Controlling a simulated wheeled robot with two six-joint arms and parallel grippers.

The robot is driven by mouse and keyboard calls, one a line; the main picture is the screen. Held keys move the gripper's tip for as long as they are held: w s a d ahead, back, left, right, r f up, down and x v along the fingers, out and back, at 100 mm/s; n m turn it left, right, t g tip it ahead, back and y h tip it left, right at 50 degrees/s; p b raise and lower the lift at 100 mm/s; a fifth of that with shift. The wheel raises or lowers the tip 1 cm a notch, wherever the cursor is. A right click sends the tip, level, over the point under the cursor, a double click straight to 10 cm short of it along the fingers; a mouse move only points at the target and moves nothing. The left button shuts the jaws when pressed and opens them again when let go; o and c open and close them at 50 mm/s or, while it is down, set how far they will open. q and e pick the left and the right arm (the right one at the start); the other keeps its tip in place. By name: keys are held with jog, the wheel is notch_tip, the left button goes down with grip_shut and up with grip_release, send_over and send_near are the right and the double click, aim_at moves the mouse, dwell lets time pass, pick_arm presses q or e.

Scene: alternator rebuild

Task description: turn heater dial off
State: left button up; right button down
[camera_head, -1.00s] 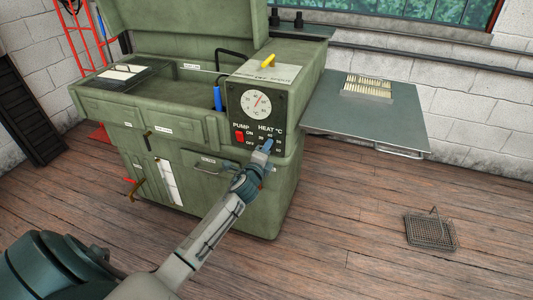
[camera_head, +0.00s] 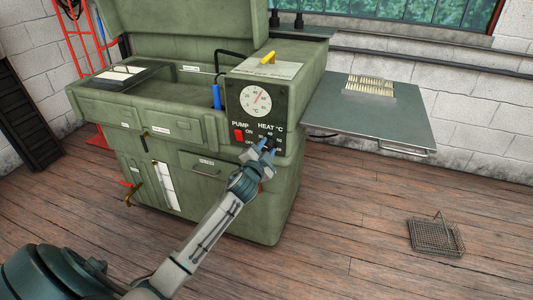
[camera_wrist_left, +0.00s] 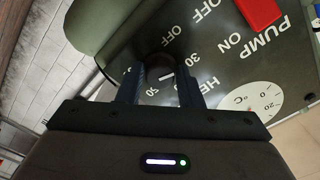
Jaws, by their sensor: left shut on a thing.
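The heater dial (camera_wrist_left: 158,67) is a dark round knob on the black control panel (camera_wrist_left: 228,68) of the green machine. In the left wrist view it sits between my two fingers, and a short white mark shows near it. Printed numbers and "OFF" lettering surround it, but I cannot tell which setting it points at. My left gripper (camera_head: 266,147) is at the panel, below the "HEAT °C" label, shut on the dial. It also shows in the left wrist view (camera_wrist_left: 161,88). In the head view the fingers largely hide the dial. My right gripper is not in view.
A red pump switch (camera_head: 238,135) is left of the dial, below a round temperature gauge (camera_head: 256,98). A drawer handle (camera_head: 206,170) is lower left. A wire basket (camera_head: 437,238) lies on the open wooden floor.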

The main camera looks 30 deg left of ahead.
pick_arm(q)
jog(key=shift+f+n+b, duration=0.15)
jog(key=shift+n+b, duration=0.3)
jog(key=shift+n, duration=1.05)
jog(key=n+b, duration=0.2)
jog(key=n, duration=0.1)
jog(key=shift+n+b, duration=0.6)
jog(key=shift+n, duration=1.2)
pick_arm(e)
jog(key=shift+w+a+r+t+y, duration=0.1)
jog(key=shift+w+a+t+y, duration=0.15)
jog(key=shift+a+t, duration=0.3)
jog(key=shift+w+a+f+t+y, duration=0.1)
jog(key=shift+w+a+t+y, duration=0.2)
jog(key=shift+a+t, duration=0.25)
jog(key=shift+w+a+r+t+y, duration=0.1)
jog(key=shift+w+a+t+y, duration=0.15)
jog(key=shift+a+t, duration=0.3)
pick_arm(q)
jog(key=o, duration=1)
jog(key=shift+c, duration=0.2)
